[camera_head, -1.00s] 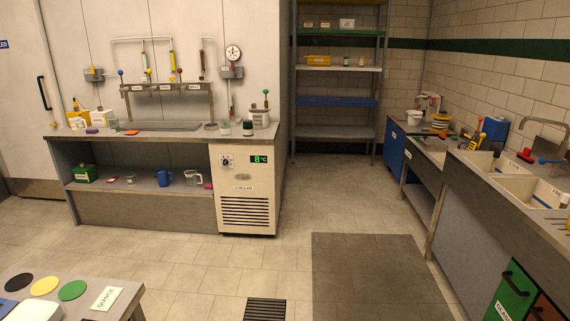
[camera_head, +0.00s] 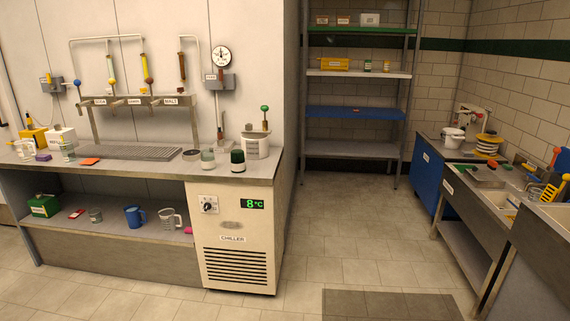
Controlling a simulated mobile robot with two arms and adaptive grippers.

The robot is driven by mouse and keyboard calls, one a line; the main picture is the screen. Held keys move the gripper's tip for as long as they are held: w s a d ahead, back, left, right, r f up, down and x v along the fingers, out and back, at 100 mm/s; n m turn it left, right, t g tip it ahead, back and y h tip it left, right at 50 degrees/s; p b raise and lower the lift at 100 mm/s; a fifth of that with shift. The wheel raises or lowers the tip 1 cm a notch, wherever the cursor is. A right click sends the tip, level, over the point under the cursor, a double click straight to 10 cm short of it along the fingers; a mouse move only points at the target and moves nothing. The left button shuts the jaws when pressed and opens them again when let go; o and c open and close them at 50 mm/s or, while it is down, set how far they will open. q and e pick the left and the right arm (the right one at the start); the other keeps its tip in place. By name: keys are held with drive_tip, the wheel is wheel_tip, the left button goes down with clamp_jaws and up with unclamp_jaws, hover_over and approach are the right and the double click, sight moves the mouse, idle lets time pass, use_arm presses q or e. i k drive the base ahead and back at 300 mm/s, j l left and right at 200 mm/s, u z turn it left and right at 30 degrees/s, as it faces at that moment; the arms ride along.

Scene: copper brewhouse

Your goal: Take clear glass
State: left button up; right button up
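Clear glass vessels show in several places at the tap counter (camera_head: 130,172). One clear glass (camera_head: 67,150) stands on the counter at the left, beside a purple block (camera_head: 43,157). Another pale clear glass (camera_head: 25,149) stands near the left edge. A clear handled jug (camera_head: 169,219) stands on the lower shelf, right of a blue mug (camera_head: 135,215). A small greyish glass (camera_head: 95,215) stands left of the mug. I cannot tell which one the task means. Neither of my grippers is in view.
The chiller (camera_head: 236,240) closes the counter's right end.

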sight(208, 162)
drive_tip(key=i+j+u, duration=0.1)
drive_tip(key=i+u, duration=0.3)
drive_tip(key=i+l+u, duration=0.1)
drive_tip(key=i+u, duration=0.25)
drive_tip(key=i, duration=0.2)
drive_tip(key=i+l+u, duration=0.2)
drive_tip(key=i+u, duration=0.2)
drive_tip(key=i+j+u, duration=0.15)
drive_tip(key=i+u, duration=0.25)
drive_tip(key=i, duration=0.55)
